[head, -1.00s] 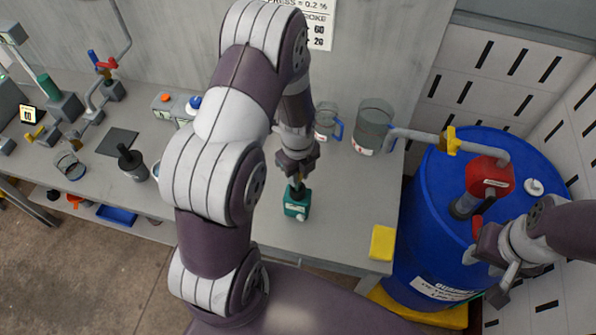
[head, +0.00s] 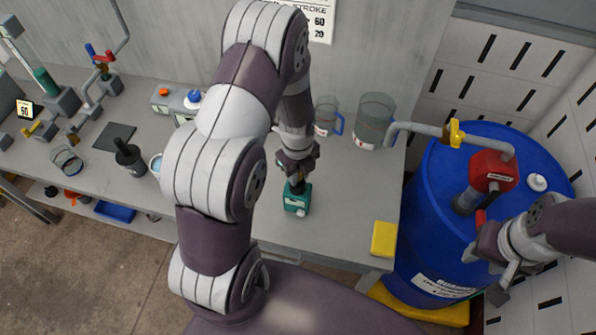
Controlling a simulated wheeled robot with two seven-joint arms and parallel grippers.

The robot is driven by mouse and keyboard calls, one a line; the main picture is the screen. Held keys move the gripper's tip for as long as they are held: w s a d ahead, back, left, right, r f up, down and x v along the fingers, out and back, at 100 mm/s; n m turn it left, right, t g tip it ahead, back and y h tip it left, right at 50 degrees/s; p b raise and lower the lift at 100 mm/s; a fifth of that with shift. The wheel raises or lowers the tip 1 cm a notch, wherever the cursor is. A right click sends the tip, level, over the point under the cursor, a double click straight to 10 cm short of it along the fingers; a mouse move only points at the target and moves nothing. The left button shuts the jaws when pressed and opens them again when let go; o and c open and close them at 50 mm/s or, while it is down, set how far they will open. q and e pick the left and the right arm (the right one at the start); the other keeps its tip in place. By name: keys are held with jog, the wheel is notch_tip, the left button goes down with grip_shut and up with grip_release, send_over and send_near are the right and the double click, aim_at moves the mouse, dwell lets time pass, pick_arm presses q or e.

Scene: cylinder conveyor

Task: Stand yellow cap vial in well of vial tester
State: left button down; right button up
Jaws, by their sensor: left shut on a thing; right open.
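The teal vial tester (head: 297,201) stands on the bench near its front edge, below my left gripper. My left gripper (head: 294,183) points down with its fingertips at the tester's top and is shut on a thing. The held thing, likely the yellow cap vial, is hidden by the fingers and too small to make out. I cannot tell whether it sits in the well; the well is covered too. My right gripper (head: 487,276) is open and empty, in front of the blue drum at the right.
The blue drum (head: 428,215) with a red pump (head: 494,171) stands right of the bench. A yellow block (head: 384,239) lies at the bench's right front corner. Glass jugs (head: 374,122) stand behind the tester. Bare bench (head: 340,205) lies right of the tester.

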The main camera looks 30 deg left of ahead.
pick_arm(q)
jog(key=shift+f, duration=0.15)
dwell(0.3)
jog(key=c, duration=0.8)
grip_release()
notch_tip(320, 180, up, 12)
jog(key=b, duration=0.3)
jog(key=shift+r, duration=0.35)
